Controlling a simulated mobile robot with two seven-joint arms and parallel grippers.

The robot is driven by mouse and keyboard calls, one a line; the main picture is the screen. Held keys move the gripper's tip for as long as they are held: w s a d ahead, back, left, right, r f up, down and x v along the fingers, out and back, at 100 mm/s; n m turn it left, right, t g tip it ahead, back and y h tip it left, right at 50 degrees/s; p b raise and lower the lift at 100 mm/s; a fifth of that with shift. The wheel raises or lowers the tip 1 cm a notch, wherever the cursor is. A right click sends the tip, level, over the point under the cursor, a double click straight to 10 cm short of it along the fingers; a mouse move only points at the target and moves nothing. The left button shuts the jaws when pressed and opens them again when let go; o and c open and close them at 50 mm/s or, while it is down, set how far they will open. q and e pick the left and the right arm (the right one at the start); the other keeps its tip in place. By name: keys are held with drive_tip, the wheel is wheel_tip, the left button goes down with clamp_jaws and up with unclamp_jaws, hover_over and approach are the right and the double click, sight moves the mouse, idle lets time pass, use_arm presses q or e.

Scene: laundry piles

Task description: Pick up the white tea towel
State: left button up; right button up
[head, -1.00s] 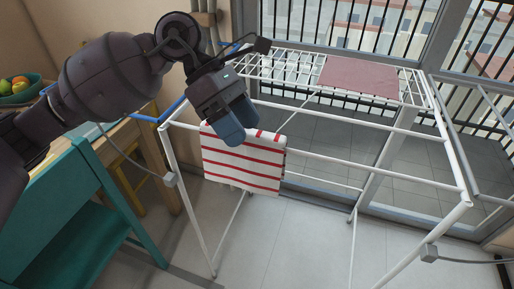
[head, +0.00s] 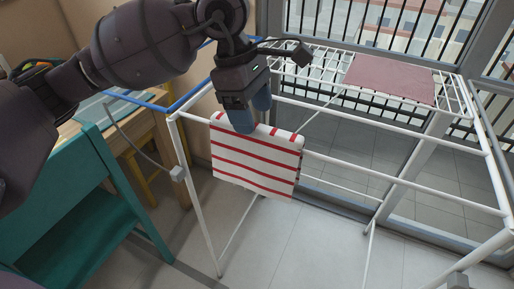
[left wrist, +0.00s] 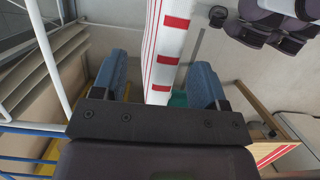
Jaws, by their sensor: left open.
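The white tea towel (head: 255,168) with red stripes hangs folded over a white rail of the drying rack, below my left gripper (head: 251,113). One blue finger overlaps the towel's front near its top edge, and the other is farther back. In the left wrist view, my left gripper (left wrist: 160,65) is open. The towel (left wrist: 166,48) runs edge-on between its two fingers, with visible gaps on both sides. Part of the towel's top edge is hidden by the finger in the head view. My right gripper is not in view.
The white drying rack (head: 400,183) stands before a barred window. A dusty-red cloth (head: 391,80) lies flat on its far shelf. A teal chair (head: 80,205) and a wooden table (head: 150,130) are on the left. Open floor shows beneath the rack.

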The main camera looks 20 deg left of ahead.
sight(257, 136)
use_arm(q)
drive_tip(key=shift+s+d+f, duration=0.15)
drive_tip(key=shift+s+f, duration=0.05)
drive_tip(key=shift+f, duration=0.4)
drive_tip(key=x, duration=0.2)
drive_tip(key=b+x, duration=0.1)
drive_tip(key=x, duration=0.1)
drive_tip(key=shift+s, duration=0.2)
drive_tip(key=shift+r, duration=0.15)
drive_tip(key=shift+c, duration=0.5)
drive_tip(key=c, duration=1)
